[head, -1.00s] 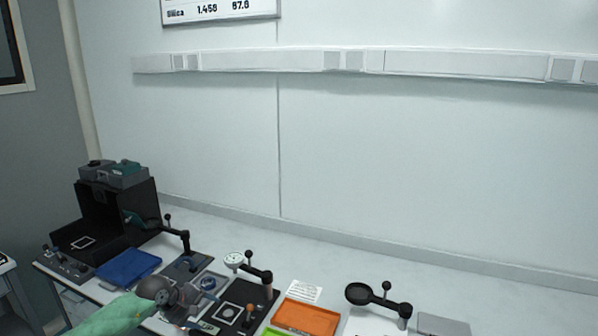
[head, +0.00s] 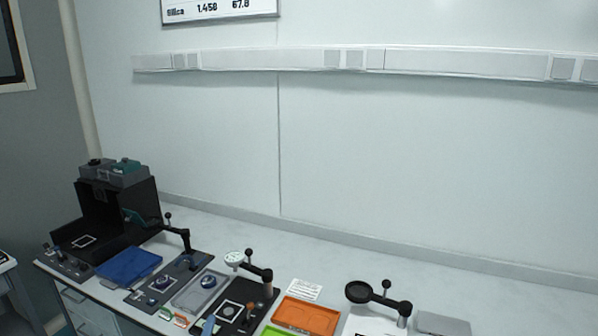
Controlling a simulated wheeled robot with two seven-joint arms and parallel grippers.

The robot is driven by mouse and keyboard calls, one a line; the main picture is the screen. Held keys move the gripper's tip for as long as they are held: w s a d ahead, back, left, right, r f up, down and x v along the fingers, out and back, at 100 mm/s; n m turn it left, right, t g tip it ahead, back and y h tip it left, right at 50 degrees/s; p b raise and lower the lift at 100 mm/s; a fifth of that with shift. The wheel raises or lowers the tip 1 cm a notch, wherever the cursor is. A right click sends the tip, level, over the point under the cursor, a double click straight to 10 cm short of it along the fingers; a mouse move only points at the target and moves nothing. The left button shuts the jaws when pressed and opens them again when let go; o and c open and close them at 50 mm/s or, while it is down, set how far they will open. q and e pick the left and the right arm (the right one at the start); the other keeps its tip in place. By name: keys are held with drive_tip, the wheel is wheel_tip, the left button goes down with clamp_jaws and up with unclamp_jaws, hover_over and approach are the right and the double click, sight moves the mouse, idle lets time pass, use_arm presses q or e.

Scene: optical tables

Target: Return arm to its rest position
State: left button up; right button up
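Neither of my grippers nor my arms shows in the head view. The optical table (head: 214,222) runs along the wall at the bottom of the picture and carries the equipment. A round blue-topped piece (head: 208,281) sits in a clear tray (head: 186,300). A similar dark blue piece (head: 162,282) is on the dark plate to its left. What my grippers hold, if anything, is hidden.
A black box (head: 105,212) stands at the left end, with a blue tray (head: 128,267) beside it. A dial gauge stand (head: 262,275), an orange tray (head: 306,317), a magnifier (head: 359,291) and a grey block (head: 442,325) extend to the right.

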use_arm(q)
drive_tip(key=s+a+f+n+g+y, duration=0.25)
drive_tip(key=s+f+n+g, duration=0.55)
drive_tip(key=s+f+n, duration=0.45)
drive_tip(key=s+d+f+n+g+h, duration=0.1)
drive_tip(key=s+f+n+g+h, duration=0.15)
drive_tip(key=s, duration=0.55)
drive_tip(key=s+d+f+n+g+h, duration=0.15)
drive_tip(key=s+g, duration=0.25)
drive_tip(key=s, duration=0.5)
wheel_tip(320, 180, down, 24)
drive_tip(key=w+d+g, duration=0.1)
drive_tip(key=w+d, duration=0.1)
drive_tip(key=w, duration=0.1)
drive_tip(key=s+f, duration=0.4)
drive_tip(key=f, duration=0.8)
drive_tip(key=s+f, duration=0.4)
drive_tip(key=f, duration=0.8)
drive_tip(key=shift+s+f+g+y+b, duration=0.25)
drive_tip(key=shift+s+g+y+b, duration=0.1)
drive_tip(key=shift+s+g+b, duration=0.1)
use_arm(e)
drive_tip(key=shift+w+a+r, duration=0.1)
drive_tip(key=shift+a+r, duration=0.15)
drive_tip(key=shift+r, duration=0.25)
drive_tip(key=shift+w+a+r, duration=0.1)
drive_tip(key=shift+a+r, duration=0.1)
drive_tip(key=shift+r, duration=0.25)
